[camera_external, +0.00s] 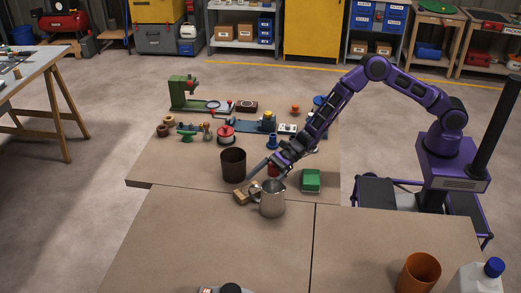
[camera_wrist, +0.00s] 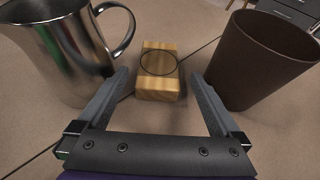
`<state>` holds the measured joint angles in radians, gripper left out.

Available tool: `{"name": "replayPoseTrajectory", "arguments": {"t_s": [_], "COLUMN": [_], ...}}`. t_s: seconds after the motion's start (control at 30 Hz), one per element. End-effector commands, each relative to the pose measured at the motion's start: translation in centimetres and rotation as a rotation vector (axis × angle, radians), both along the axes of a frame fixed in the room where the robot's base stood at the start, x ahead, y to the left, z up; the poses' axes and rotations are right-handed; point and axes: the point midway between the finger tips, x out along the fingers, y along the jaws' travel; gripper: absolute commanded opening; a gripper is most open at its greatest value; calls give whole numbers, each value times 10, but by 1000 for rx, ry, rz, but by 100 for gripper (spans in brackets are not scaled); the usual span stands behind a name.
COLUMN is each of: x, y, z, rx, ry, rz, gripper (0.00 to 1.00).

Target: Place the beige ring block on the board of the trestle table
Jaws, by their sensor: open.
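The beige ring block (camera_wrist: 158,88) is a wooden block with a dark ring outline on its top. It lies on the low work surface (camera_external: 170,215) between a steel mug and a dark brown cup; in the external view the block (camera_external: 242,197) is partly hidden. My gripper (camera_wrist: 160,78) is open, its fingers on either side of the block's near part with gaps showing. In the external view my gripper (camera_external: 262,180) is low over the surface. The trestle table (camera_external: 30,68) stands at the far left, its pale board on wooden legs with some items on it.
The steel mug (camera_external: 271,202) stands close to the right of the block and the brown cup (camera_external: 232,166) close behind it. A green box (camera_external: 311,181) and several tools and small parts crowd the surface farther back. Floor separates this surface from the trestle table.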

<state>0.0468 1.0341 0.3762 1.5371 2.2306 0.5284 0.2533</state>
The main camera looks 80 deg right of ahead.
Motion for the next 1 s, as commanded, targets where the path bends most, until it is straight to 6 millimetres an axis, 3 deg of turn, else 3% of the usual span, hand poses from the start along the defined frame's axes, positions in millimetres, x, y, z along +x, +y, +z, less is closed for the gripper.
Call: {"name": "replayPoseTrajectory", "arguments": {"t_s": [0.4, 0.73, 1.0], "x": [30, 34, 34], "y": [33, 37, 37], "z": [-14, -15, -15], "rx": [1, 1, 0], "ry": [1, -1, 0], "rz": [0, 0, 0], "gripper": [100, 100, 53]}}
